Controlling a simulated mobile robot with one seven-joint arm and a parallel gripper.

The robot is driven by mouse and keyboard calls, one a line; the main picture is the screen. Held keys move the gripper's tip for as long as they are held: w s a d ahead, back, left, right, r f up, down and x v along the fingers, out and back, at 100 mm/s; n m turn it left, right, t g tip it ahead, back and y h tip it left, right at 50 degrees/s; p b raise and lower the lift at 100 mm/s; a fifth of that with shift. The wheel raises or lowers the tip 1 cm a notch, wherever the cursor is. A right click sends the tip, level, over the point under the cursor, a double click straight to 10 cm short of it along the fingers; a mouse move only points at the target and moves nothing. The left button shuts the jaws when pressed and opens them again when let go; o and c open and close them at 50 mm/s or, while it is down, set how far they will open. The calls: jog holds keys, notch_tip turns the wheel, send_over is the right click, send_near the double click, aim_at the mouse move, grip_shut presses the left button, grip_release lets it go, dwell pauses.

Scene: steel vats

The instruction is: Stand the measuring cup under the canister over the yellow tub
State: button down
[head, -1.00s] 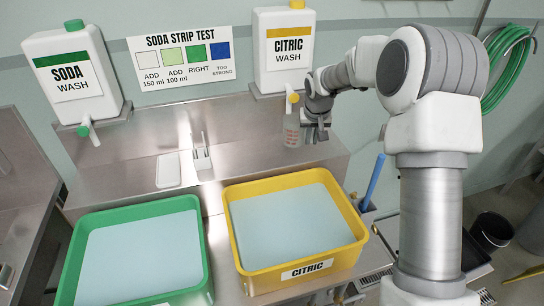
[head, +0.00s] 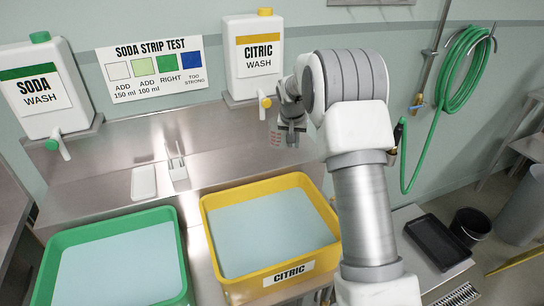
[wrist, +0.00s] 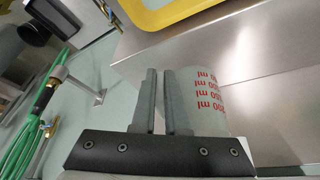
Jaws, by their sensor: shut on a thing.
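The measuring cup, clear with red ml markings, shows beside the fingers in the wrist view (wrist: 208,100). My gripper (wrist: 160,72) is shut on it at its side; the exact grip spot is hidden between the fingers. In the head view my gripper (head: 291,128) and the cup are small and partly hidden by my arm, in front of the steel back wall. They are below and right of the yellow tap (head: 265,103) of the white citric canister (head: 253,62). The yellow tub (head: 213,272), holding pale liquid, stands below the canister.
The green tub (head: 170,215) stands to the left, under the soda canister (head: 38,92). A green hose (head: 462,75) hangs at the right. A black tray (head: 436,243) lies lower right.

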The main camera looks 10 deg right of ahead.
aim_at(275, 142)
jog(key=w+a+f, duration=0.2)
jog(key=a, duration=0.1)
jog(key=w+a+f, duration=0.1)
jog(key=a, duration=0.1)
jog(key=shift+w+f+p, duration=0.1)
jog(key=shift+f+p, duration=0.2)
jog(key=shift+f, duration=2)
jog(key=shift+f, duration=0.2)
jog(key=c, duration=0.9)
grip_release()
jog(key=shift+c, duration=0.2)
jog(key=shift+r, duration=0.2)
